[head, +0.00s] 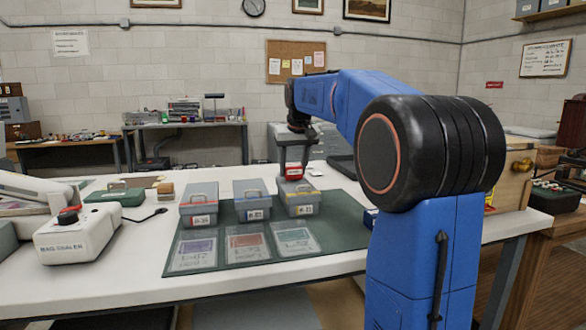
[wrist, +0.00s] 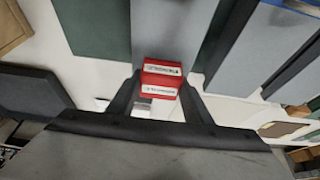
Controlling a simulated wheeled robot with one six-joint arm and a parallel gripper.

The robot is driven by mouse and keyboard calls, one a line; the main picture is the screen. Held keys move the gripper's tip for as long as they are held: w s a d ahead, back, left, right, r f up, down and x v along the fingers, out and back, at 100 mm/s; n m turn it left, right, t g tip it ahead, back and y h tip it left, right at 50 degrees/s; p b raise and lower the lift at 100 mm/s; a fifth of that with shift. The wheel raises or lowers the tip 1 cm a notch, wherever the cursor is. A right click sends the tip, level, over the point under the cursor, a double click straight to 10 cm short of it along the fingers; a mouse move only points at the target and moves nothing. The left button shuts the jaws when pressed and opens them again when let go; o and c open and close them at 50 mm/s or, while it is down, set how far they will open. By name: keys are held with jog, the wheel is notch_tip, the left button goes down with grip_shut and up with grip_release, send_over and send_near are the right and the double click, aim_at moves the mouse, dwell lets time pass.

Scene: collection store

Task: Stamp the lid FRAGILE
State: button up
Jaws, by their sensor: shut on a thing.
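My gripper (head: 293,165) is shut on a red stamp (head: 293,173), which has white label strips. In the wrist view the stamp (wrist: 161,78) sits between the two fingertips. The stamp is over the right-hand grey box (head: 299,199); I cannot tell whether it touches the lid. In the wrist view a plain grey lid (wrist: 172,28) lies beyond the stamp. The lid surface under the stamp is hidden.
The boxes stand on a dark green mat (head: 340,238) with several flat printed sheets (head: 247,246) in front. A white bag sealer (head: 76,238) is at the left. A green case (head: 114,197) and a small brown block (head: 165,191) are behind. White table is free at the front left.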

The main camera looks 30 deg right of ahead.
jog(key=shift+f, duration=0.55)
dwell(0.9)
jog(key=shift+r, duration=3.55)
jog(key=shift+s, duration=0.1)
